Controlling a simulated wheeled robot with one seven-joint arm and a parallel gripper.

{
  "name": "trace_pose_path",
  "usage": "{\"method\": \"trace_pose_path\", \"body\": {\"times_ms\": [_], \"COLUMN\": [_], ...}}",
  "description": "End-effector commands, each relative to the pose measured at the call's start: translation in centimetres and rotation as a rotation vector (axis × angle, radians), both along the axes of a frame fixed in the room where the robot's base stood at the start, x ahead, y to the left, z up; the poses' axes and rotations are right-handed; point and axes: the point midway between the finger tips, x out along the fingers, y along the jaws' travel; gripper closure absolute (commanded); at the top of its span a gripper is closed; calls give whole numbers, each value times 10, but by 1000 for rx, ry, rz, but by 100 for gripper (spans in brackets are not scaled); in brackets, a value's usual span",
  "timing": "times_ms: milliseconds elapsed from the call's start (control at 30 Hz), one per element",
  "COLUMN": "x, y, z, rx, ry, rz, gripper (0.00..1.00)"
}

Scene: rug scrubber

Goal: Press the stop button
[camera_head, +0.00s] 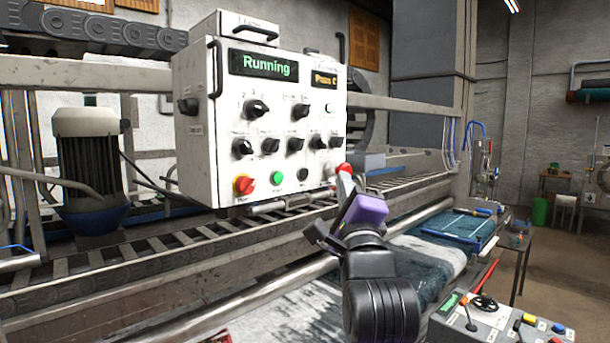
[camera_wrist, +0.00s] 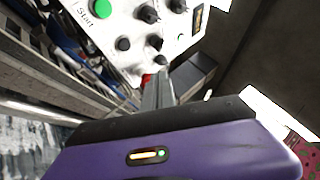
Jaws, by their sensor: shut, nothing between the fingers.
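The white control panel (camera_head: 215,150) has a green display (camera_head: 263,65) reading "Running". Along its bottom row are a red knob on yellow (camera_head: 244,185), a green button (camera_head: 277,177) and a black button (camera_head: 302,174). In the wrist view the green button (camera_wrist: 101,8) is labelled "Start". A red, button-like part (camera_wrist: 146,79) lies in line with that row, mostly hidden behind my fingertips; no stop label is legible. My gripper (camera_head: 345,181) is shut and empty at the panel's lower right corner. I cannot tell whether its tips touch the red part.
Several black rotary knobs (camera_head: 257,109) fill the panel above the buttons. A metal rail (camera_head: 290,203) runs below it. A motor (camera_head: 88,160) stands at left. A second control box (camera_head: 495,325) with a joystick is at the lower right. The floor at the far right is open.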

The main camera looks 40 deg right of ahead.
Motion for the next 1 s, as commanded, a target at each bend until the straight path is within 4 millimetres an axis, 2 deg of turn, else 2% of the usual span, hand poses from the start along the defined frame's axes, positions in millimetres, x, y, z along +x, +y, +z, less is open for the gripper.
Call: {"method": "trace_pose_path", "body": {"times_ms": [300, 500, 700, 1000], "x": [43, 62, 70, 71], "y": [2, 2, 3, 3], "z": [0, -2, -1, 0], "rx": [0, 0, -1, -1], "ry": [1, -1, 1, 1], "rz": [1, 0, 0, 0], "gripper": [100, 100, 100, 100]}}
